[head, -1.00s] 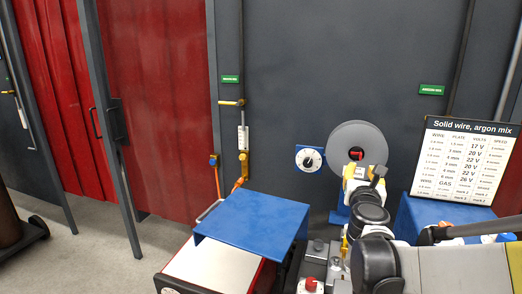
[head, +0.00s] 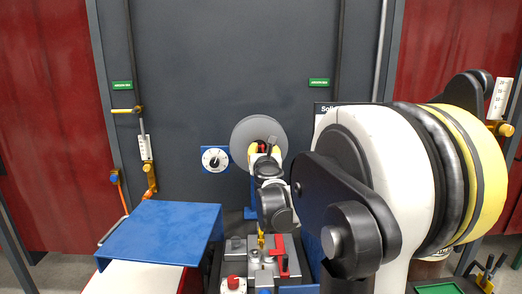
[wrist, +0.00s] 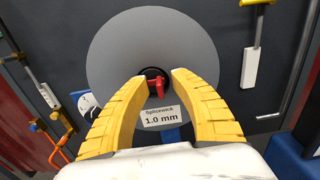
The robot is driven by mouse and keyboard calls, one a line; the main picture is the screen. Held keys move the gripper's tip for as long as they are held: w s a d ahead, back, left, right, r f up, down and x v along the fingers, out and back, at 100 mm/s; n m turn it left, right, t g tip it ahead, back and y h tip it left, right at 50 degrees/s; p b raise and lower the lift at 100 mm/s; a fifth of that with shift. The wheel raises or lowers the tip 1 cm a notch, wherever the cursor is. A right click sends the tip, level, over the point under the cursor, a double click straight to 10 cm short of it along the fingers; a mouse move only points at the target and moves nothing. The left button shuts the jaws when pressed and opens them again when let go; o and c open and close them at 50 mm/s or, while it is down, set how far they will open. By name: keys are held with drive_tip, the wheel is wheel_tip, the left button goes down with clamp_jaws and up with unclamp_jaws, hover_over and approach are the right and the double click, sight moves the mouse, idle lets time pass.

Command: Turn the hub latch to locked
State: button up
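The hub latch (wrist: 157,84) is a small red piece at the dark hub of a grey wire spool (wrist: 120,50) in the wrist view. The spool also shows in the head view (head: 243,130), with the latch partly hidden behind my gripper (head: 262,152). My gripper (wrist: 161,77) has yellow ribbed fingers, spread apart and empty. In the wrist view their tips appear left and right of the latch; I cannot tell how far short of it they are. A label (wrist: 162,117) reading "1.0 mm" is below the hub.
A white dial on a blue plate (head: 215,159) is left of the spool. A blue panel (head: 160,232) lies at front left. A wire feeder with a red lever (head: 280,256) stands below the spool. My arm hides most of the sign (head: 321,107).

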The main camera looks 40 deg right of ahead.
clamp_jaws()
drive_tip(key=shift+m, duration=0.3)
drive_tip(key=m+p, duration=0.1)
drive_tip(key=m, duration=0.1)
drive_tip(key=shift+r+m, duration=0.1)
drive_tip(key=shift+m, duration=0.2)
drive_tip(key=m+p, duration=0.1)
drive_tip(key=m, duration=0.3)
drive_tip(key=m+p, duration=0.1)
drive_tip(key=m, duration=0.4)
drive_tip(key=shift+s+d+m, duration=0.1)
drive_tip(key=shift+m, duration=0.3)
drive_tip(key=m, duration=0.4)
drive_tip(key=shift+f+m+p, duration=0.2)
drive_tip(key=shift+m+p, duration=0.1)
drive_tip(key=shift+m, duration=0.1)
